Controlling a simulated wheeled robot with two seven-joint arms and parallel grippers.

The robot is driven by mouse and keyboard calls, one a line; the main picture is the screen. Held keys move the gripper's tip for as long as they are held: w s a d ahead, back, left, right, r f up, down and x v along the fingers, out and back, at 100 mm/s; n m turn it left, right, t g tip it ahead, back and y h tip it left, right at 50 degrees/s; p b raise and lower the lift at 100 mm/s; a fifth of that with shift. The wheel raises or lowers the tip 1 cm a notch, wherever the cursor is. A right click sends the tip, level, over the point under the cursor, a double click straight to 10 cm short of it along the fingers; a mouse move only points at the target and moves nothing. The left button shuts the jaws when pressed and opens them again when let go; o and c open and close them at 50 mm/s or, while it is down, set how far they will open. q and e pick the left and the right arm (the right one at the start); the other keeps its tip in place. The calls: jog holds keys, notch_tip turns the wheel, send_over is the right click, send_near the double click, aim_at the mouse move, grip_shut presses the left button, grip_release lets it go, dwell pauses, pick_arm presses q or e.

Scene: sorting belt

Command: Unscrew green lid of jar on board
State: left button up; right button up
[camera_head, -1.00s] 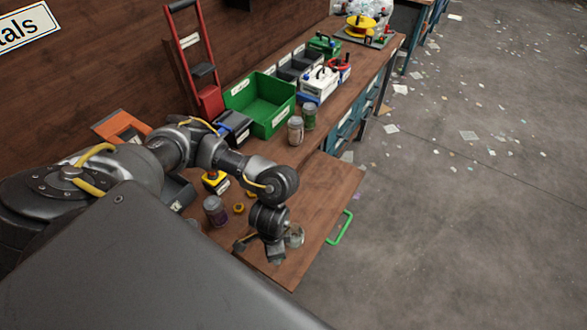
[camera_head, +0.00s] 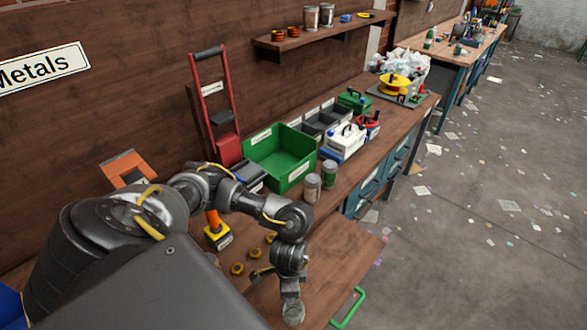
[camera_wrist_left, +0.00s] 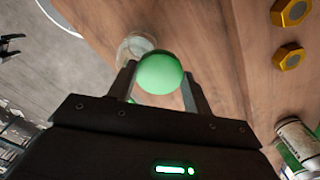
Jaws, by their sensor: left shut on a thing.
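The green round lid (camera_wrist_left: 160,73) sits between the fingertips of my left gripper (camera_wrist_left: 159,88), which is shut on it. The clear glass jar (camera_wrist_left: 134,46) shows beyond the lid, partly covered by it and a finger. I cannot tell whether lid and jar touch. In the head view the jar (camera_head: 293,313) stands on the wooden board (camera_head: 343,262), directly below my left gripper (camera_head: 291,290); the lid is hidden there. A dark gripper, seemingly my right one (camera_wrist_left: 10,46), shows at the left edge of the wrist view, fingers apart and empty, over the floor.
Several brass nuts (camera_head: 237,268) lie left of the gripper, near a yellow and black tool (camera_head: 217,234). Two labelled cans (camera_head: 312,188) stand by the green bin (camera_head: 281,160). The board's right part is clear.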

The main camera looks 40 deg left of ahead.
pick_arm(q)
jog(key=w+a+f+b, duration=0.1)
jog(key=f, duration=0.1)
jog(key=w+a+f+b, duration=0.1)
jog(key=w+f, duration=0.1)
jog(key=w+a+f+b, duration=0.1)
jog(key=w+a+f, duration=0.1)
jog(key=shift+b, duration=0.3)
jog(key=shift+w+a+f, duration=0.1)
jog(key=shift+w+f, duration=0.05)
jog(key=shift+w, duration=0.05)
jog(key=shift+w+a+f, duration=0.2)
jog(key=shift+w+f, duration=0.05)
jog(key=shift+f, duration=0.05)
jog(key=shift+w+a+f, duration=0.1)
jog(key=shift+w+f, duration=0.05)
jog(key=shift+f, duration=1.55)
pick_arm(e)
jog(key=shift+w+f, duration=0.1)
jog(key=shift+f, duration=2.25)
pick_arm(q)
jog(key=shift+f, duration=0.15)
jog(key=o, duration=1.1)
notch_tip(320, 180, up, 12)
jog(key=p, duration=0.3)
jog(key=shift+r, duration=0.2)
pick_arm(e)
notch_tip(320, 180, up, 4)
jog(key=shift+f, duration=0.25)
